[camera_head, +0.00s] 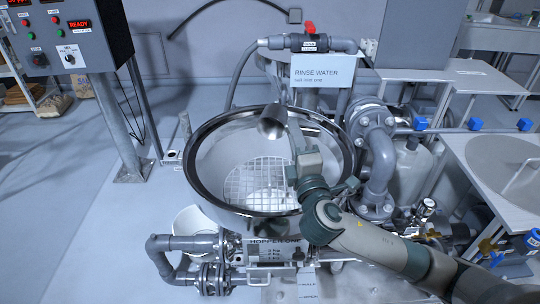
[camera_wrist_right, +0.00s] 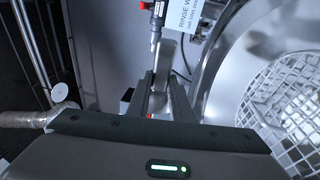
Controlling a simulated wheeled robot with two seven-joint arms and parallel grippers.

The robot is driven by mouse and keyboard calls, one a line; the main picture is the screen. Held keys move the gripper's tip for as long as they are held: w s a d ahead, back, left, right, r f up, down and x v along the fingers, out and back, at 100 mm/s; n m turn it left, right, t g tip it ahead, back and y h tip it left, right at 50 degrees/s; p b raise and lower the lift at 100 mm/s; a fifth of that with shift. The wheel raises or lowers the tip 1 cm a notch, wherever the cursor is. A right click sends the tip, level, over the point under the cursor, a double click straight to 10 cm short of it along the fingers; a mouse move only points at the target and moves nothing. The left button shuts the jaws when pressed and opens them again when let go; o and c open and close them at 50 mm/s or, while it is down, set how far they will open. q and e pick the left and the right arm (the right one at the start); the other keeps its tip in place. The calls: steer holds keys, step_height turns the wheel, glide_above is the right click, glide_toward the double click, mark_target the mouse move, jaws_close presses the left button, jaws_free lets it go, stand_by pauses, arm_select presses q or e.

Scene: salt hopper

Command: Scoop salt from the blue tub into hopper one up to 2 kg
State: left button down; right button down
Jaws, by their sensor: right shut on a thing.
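The steel hopper (camera_head: 207,165), labelled HOPPER ONE (camera_head: 272,240), stands in the middle of the head view with a white grate (camera_head: 250,185) inside. My right arm comes in from the lower right, and its gripper (camera_head: 294,126) is over the hopper bowl. It is shut on a metal scoop (camera_head: 272,121), whose cup hangs over the bowl's far part and looks tilted. The wrist view shows the finger pair (camera_wrist_right: 164,80) closed around a grey piece. Whether salt is in the scoop cannot be seen. The blue tub and my left gripper are not in view.
A rinse water sign (camera_head: 322,72) and a red-handled valve (camera_head: 310,40) stand behind the hopper. Grey pipes (camera_head: 378,160) run close on its right. A control box (camera_head: 65,35) on a post is at the left. A white bucket (camera_head: 190,220) sits below left. Open floor lies left.

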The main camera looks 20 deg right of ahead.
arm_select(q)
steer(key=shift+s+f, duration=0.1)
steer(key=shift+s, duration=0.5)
arm_select(e)
steer(key=shift+w+d+f+g, duration=0.1)
steer(key=shift+f+g, duration=0.2)
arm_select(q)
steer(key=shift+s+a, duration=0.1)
arm_select(e)
steer(key=shift+f, duration=0.1)
